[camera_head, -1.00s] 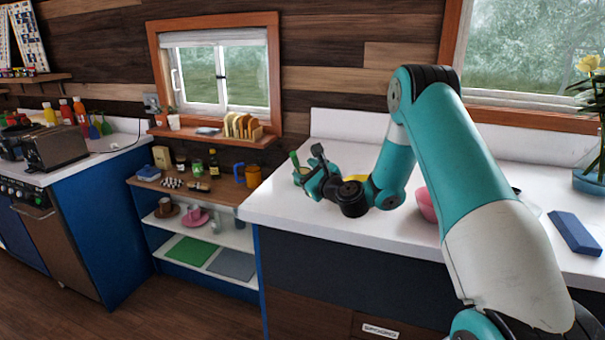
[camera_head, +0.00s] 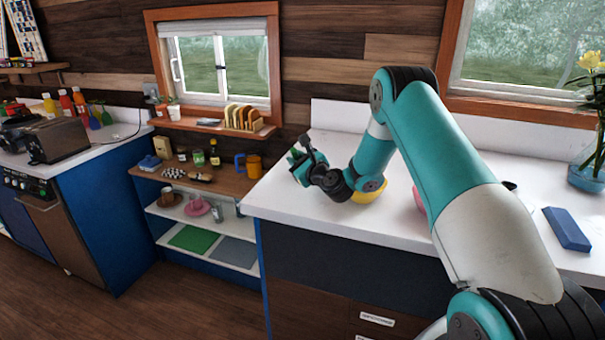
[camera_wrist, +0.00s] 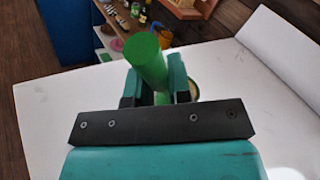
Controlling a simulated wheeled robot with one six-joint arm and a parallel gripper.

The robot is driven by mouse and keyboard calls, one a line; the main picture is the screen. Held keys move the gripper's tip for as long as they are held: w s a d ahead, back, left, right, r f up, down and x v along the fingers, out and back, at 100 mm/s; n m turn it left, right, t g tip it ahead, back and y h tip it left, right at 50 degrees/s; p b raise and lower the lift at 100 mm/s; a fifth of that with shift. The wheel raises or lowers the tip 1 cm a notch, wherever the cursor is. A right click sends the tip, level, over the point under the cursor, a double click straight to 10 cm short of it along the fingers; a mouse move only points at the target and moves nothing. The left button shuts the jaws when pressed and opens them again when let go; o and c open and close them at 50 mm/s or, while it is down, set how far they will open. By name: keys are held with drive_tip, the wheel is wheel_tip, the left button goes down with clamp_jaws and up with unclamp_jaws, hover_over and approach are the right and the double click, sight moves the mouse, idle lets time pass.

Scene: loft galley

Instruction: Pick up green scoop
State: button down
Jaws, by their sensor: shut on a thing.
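The green scoop (camera_wrist: 146,55) is between the two fingers of my gripper (camera_wrist: 158,88) in the wrist view. Its round green end points away from the gripper, and the gripper is shut on it. In the head view my gripper (camera_head: 302,165) is over the left part of the white counter. The scoop can hardly be told apart there, behind the fingers. Whether it touches the counter cannot be told.
A yellow bowl (camera_head: 369,192) and a partly hidden pink bowl (camera_head: 419,198) stand by my arm on the white counter (camera_head: 290,205). A blue block (camera_head: 567,229) lies at the right. A low shelf with mugs, including an orange mug (camera_head: 254,166), stands left of the counter.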

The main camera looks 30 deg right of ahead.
wheel_tip(320, 180, up, 20)
drive_tip(key=b, duration=0.1)
idle(0.5)
idle(0.4)
